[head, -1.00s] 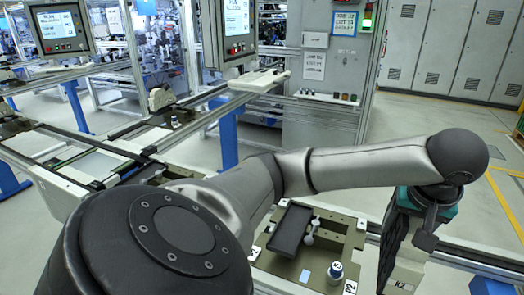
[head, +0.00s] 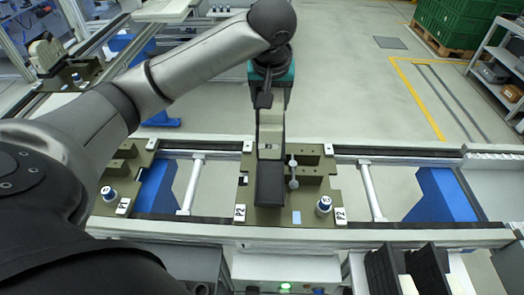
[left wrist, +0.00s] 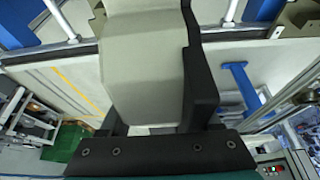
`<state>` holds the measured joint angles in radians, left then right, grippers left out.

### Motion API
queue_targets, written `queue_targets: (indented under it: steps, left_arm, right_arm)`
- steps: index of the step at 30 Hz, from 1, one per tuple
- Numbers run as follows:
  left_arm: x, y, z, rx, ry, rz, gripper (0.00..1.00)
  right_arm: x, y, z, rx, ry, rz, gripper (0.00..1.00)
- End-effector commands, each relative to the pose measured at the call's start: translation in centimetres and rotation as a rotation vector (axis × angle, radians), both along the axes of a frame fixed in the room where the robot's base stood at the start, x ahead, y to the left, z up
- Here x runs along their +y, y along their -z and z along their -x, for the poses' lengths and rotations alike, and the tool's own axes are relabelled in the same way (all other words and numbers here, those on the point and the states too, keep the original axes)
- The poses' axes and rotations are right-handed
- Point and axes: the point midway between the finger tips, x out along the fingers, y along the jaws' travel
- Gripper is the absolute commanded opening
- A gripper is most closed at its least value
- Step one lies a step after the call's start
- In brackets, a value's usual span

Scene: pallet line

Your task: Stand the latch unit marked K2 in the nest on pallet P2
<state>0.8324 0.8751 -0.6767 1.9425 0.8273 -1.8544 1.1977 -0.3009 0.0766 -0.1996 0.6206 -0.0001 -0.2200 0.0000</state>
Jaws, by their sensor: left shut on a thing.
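My left gripper (head: 270,105) is shut on the latch unit (head: 271,130), a pale beige body with a small label too small to read now. The unit hangs below the gripper over the far middle of pallet P2 (head: 246,208). In the left wrist view, the beige unit (left wrist: 145,70) fills the space between the dark fingers (left wrist: 160,125). Whether the unit touches the pallet or nest is hidden. My right gripper is not in view.
A small silver-ended lever (head: 292,175) and a blue-topped cylinder (head: 323,205) stand on the pallet's right part. Pallet P1 (head: 108,208) is at left. Rails run along both sides. Black upright parts (head: 428,270) stand at front right.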

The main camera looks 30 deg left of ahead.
Motion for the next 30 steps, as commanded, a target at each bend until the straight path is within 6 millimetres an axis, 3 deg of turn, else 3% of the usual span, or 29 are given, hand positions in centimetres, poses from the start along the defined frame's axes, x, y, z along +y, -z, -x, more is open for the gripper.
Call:
queue_targets:
  steps: [6,12,19,25,30]
  left_arm:
    - [0.1,6.2,0.1,0.004,-0.002,-0.003,0.00]
    - [0.1,10.6,0.1,0.001,-0.002,-0.002,0.00]
    - [0.1,12.7,0.0,-0.001,-0.003,-0.002,0.00]
    - [0.0,15.7,0.0,0.000,-0.002,-0.002,0.00]
    - [0.1,16.5,0.0,-0.002,-0.001,-0.002,0.00]
  right_arm:
    - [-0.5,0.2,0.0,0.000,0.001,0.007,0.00]
    - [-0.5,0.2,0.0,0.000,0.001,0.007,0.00]
    - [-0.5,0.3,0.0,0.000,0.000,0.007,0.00]
    - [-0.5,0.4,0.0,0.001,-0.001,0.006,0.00]
    - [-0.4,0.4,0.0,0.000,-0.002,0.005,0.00]
